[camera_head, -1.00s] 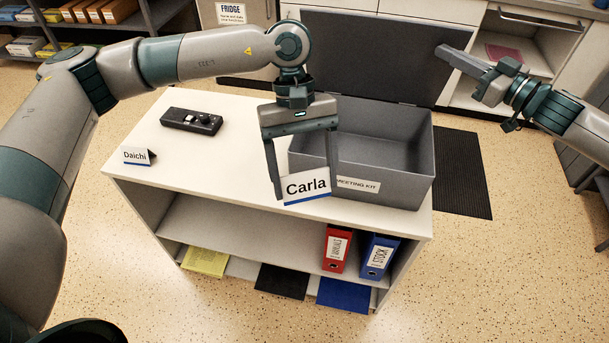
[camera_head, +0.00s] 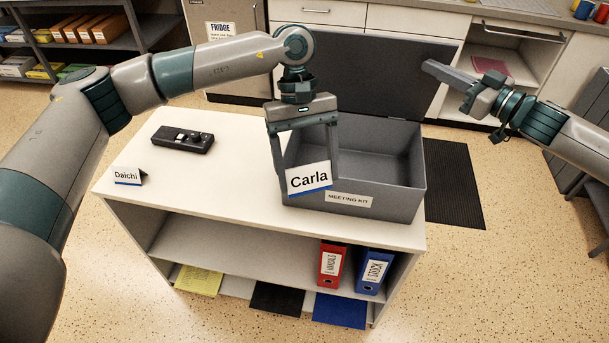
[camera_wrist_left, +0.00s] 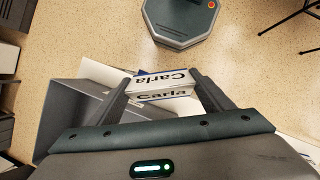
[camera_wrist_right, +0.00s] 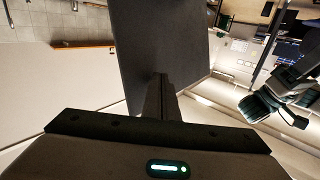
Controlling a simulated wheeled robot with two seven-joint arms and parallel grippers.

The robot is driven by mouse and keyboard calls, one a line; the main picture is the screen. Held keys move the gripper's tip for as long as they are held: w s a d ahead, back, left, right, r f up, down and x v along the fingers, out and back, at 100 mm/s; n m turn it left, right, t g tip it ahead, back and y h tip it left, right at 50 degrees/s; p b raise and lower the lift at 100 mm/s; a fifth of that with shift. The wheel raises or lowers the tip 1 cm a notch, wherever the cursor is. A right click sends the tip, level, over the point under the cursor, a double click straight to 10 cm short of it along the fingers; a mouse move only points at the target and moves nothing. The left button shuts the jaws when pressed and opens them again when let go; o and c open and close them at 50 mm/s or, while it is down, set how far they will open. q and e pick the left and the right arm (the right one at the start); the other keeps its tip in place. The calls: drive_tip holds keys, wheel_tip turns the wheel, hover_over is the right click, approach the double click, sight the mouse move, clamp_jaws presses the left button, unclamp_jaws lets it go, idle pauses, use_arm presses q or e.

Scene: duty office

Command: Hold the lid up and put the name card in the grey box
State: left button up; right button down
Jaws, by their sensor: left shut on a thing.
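The white name card "Carla" (camera_head: 309,179) is held between the fingertips of my left gripper (camera_head: 308,172), in front of the grey box's front-left wall as seen by the head camera. It also shows in the left wrist view (camera_wrist_left: 163,84). The grey box (camera_head: 395,202), labelled "MEETING KIT", stands on the white cabinet top, and its visible interior looks empty. Its dark lid (camera_head: 375,75) stands raised at the back. My right gripper (camera_head: 432,67) has its fingers together at the lid's right edge; the right wrist view shows the lid (camera_wrist_right: 155,45) beside them. Whether they touch is unclear.
A "Daichi" card (camera_head: 128,176) and a black device (camera_head: 182,138) lie on the cabinet top (camera_head: 225,175), left of the box. Red (camera_head: 331,263) and blue (camera_head: 373,270) binders stand on the shelf below. The tabletop between device and box is clear.

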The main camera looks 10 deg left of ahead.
use_arm(q)
drive_tip(key=w+d, duration=0.2)
drive_tip(key=w, duration=1.3)
drive_tip(key=shift+w, duration=0.2)
idle(0.8)
drive_tip(key=shift+f, duration=0.15)
wheel_tip(320, 180, down, 10)
drive_tip(key=shift+r, duration=0.2)
idle(2.1)
drive_tip(key=shift+f, duration=2.25)
idle(0.3)
